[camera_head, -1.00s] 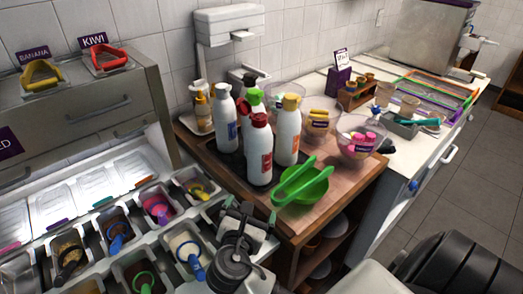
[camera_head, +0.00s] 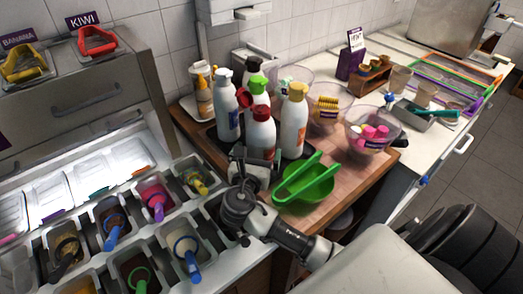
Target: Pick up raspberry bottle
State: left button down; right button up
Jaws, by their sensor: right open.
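A white squeeze bottle with a red cap (camera_head: 262,130), likely the raspberry one, stands upright at the front of a cluster of bottles on the wooden counter. My right gripper (camera_head: 254,163) is open in the camera_head view, at the near side of this bottle. It hides the bottle's lower part and its label. I cannot tell whether the fingers touch the bottle. My left gripper is not in view.
A green bowl with tongs (camera_head: 305,185) is just right. Topping bins (camera_head: 155,195) lie left; glass bowls (camera_head: 372,135) stand right.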

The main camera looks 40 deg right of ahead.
aim_at(258, 151)
jog(key=shift+x, duration=1.25)
jog(key=shift+w+d, duration=0.3)
jog(key=shift+w, duration=0.1)
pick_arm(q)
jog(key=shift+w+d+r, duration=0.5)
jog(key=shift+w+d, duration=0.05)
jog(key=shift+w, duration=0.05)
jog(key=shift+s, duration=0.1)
pick_arm(e)
jog(key=shift+c, duration=0.2)
jog(key=shift+a, duration=0.1)
jog(key=c, duration=0.7)
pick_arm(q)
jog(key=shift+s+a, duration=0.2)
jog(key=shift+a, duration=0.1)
pick_arm(e)
jog(key=shift+r, duration=0.2)
jog(key=shift+c, duration=0.2)
jog(key=shift+r, duration=0.1)
